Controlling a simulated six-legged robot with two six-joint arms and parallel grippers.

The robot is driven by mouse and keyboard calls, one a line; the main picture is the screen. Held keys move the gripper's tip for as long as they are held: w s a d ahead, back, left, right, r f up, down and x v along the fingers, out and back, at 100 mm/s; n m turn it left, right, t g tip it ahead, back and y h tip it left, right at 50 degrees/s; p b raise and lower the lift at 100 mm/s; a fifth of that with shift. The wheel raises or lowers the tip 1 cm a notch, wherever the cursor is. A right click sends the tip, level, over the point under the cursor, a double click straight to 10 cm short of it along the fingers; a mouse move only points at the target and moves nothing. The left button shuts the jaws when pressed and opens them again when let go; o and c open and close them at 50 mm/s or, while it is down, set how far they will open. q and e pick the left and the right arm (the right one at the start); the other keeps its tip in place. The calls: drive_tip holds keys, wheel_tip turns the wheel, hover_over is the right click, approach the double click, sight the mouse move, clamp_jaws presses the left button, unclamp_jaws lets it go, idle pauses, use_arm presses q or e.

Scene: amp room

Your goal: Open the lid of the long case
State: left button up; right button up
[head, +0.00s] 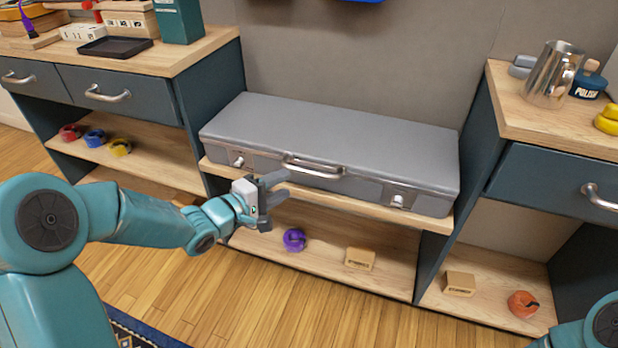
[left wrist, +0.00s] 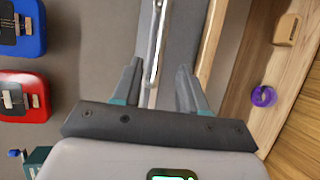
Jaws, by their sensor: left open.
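The long grey case (head: 330,130) lies flat on the middle wooden shelf with its lid down. Its front has a silver handle (head: 313,168) in the middle, a left latch (head: 238,161) and a right latch (head: 397,201). My left gripper (head: 280,187) is open and empty in front of the case, a little left of the handle. In the left wrist view the handle (left wrist: 158,45) runs up the picture, in line with the gap between the fingers (left wrist: 160,82). I cannot tell whether they touch it. My right gripper is out of view.
Counters stand left (head: 180,45) and right (head: 515,110) of the case. The steel cup (head: 554,75) is on the right one. A purple roll (head: 294,240) and a small box (head: 360,259) lie on the lower shelf. Blue (left wrist: 25,28) and red (left wrist: 25,97) items are on the wall.

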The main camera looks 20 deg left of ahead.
sight(306, 172)
use_arm(q)
drive_tip(key=b+x, duration=0.2)
drive_tip(key=x, duration=0.6)
drive_tip(key=shift+w+d+f, duration=0.15)
drive_tip(key=shift+w+f, duration=0.05)
drive_tip(key=shift+w+d+b, duration=0.2)
drive_tip(key=shift+w+b, duration=0.15)
drive_tip(key=shift+w, duration=0.15)
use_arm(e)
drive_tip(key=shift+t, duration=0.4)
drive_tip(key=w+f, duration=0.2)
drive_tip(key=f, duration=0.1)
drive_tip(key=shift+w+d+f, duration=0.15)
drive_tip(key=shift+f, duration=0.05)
use_arm(q)
clamp_jaws()
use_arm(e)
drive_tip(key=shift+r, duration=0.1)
